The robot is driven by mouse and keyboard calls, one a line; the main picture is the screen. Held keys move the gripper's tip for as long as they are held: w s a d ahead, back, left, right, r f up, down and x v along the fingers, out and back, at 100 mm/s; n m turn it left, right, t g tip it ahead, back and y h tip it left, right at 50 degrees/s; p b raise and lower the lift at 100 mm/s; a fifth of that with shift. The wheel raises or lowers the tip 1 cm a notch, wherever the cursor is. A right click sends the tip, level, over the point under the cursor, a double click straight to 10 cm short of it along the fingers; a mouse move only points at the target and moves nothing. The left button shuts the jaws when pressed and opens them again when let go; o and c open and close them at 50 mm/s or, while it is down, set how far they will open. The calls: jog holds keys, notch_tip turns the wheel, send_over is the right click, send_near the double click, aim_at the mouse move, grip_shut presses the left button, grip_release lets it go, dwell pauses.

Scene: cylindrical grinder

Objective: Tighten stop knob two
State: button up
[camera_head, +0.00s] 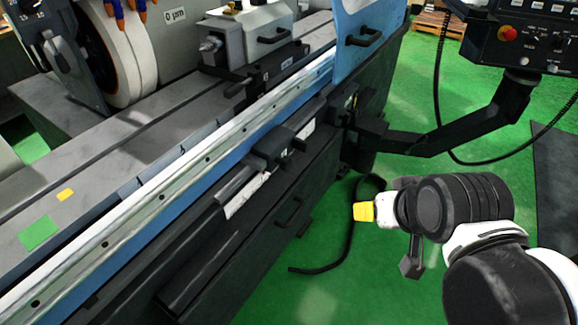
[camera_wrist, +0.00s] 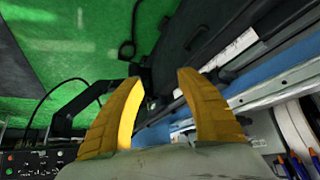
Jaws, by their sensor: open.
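Two dark stop blocks sit on the front rail of the grinder in the head view: a nearer one (camera_head: 272,148) and a farther one (camera_head: 343,103). I cannot make out which part is stop knob two. My gripper (camera_head: 363,211) hangs over the green floor, to the right of the machine front and apart from both blocks. In the wrist view, its two yellow fingers (camera_wrist: 160,80) are spread with nothing between them. Dark machine parts show beyond the fingertips there.
A blue guard panel (camera_head: 352,40) stands at the rail's far end. A black support arm (camera_head: 445,135) carries the control panel (camera_head: 520,42) at the upper right. A black handle (camera_head: 290,212) juts from the machine front. A hose (camera_head: 345,245) lies on the green floor.

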jog(key=shift+o, duration=1.2)
jog(key=shift+w+a, duration=0.1)
jog(key=shift+w, duration=0.05)
jog(key=w+a+n+y, duration=0.2)
jog(key=w+a+y, duration=0.15)
jog(key=w, duration=0.45)
jog(key=n+y, duration=0.5)
send_near(290, 164)
notch_tip(290, 164, up, 4)
jog(key=s+d, duration=0.1)
jog(key=s, duration=0.2)
jog(key=w+f+n+y, duration=0.2)
jog(key=w+f+y, duration=0.15)
jog(key=f, duration=0.25)
jog(key=b+x, duration=0.4)
jog(key=x, duration=0.6)
jog(key=shift+w+a+f, duration=0.2)
jog(key=shift+w+f, duration=0.05)
jog(key=c, duration=1.2)
